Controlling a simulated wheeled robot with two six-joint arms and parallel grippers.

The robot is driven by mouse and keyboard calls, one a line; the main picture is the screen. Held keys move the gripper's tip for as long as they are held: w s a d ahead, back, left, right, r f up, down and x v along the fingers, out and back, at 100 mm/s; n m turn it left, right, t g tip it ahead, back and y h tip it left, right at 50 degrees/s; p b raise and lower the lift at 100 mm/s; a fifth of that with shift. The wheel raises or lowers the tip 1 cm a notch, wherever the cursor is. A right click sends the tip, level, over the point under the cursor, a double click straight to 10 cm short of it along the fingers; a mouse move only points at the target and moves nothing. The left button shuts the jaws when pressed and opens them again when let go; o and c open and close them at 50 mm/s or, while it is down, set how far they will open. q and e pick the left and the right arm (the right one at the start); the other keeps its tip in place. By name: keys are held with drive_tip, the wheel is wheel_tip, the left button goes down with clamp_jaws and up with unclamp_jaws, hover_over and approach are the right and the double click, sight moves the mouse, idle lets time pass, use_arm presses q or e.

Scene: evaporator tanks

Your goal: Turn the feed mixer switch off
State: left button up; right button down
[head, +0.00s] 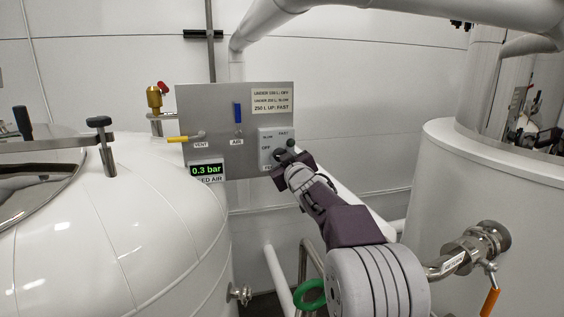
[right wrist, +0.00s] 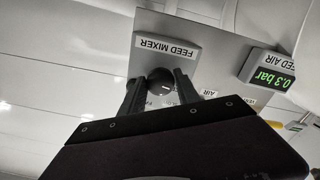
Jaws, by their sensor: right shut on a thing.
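The feed mixer switch is a small light-grey box (head: 265,137) on the right of a grey panel (head: 220,115), marked OFF, SLOW and FAST. It also shows in the right wrist view with its FEED MIXER label upside down (right wrist: 168,48). Its round black knob (right wrist: 160,80) carries a short white mark; which position it points to I cannot tell. My right gripper (head: 284,153) is at the box, its two dark fingers shut on either side of the knob. The fingers and wrist hide part of the box's lettering. My left gripper is not in view.
The panel also holds a yellow VENT handle (head: 180,139), a blue AIR handle (head: 238,112), a rule placard (head: 270,101) and a 0.3 bar display (head: 206,170). White tanks stand left (head: 120,235) and right (head: 440,190). A return pipe with an orange handle (head: 490,301) is lower right.

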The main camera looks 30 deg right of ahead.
drive_tip(key=shift+n, duration=0.7)
drive_tip(key=c, duration=0.9)
unclamp_jaws()
drive_tip(key=b+v, duration=0.2)
drive_tip(key=v, duration=0.7)
drive_tip(key=shift+d, duration=0.1)
